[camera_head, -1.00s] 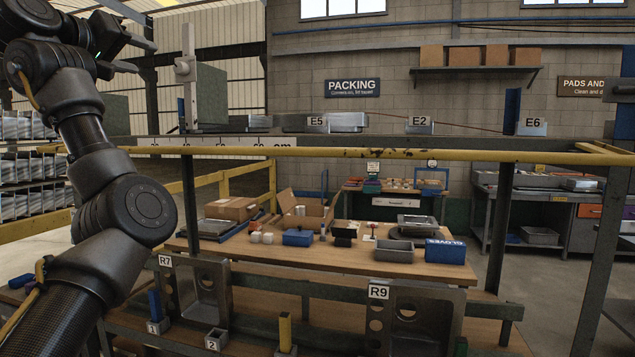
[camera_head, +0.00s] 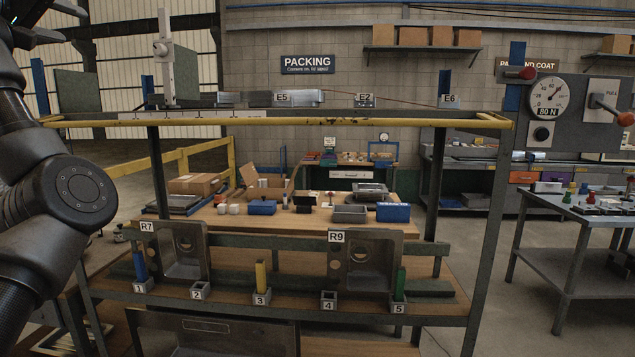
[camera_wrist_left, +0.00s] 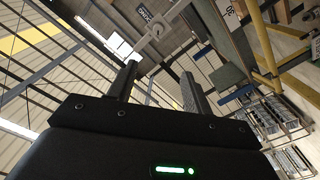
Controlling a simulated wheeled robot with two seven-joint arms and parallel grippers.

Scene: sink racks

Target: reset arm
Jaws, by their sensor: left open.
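My left arm comes in along the left edge of the head view. Its gripper (camera_head: 62,22) is raised at the upper left corner, partly cut off by the frame. In the left wrist view the two fingers of the left gripper (camera_wrist_left: 160,88) stand apart with nothing between them, so it is open and empty. The fingers point up toward the roof and wall. My right gripper is not in view.
A rack with a yellow rail (camera_head: 330,122) stands ahead, holding sinks R7 (camera_head: 192,262) and R9 (camera_head: 385,280). Blue (camera_head: 140,265), yellow (camera_head: 260,277) and green (camera_head: 400,281) blocks stand in numbered holders. A gauge panel (camera_head: 570,100) is at the right.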

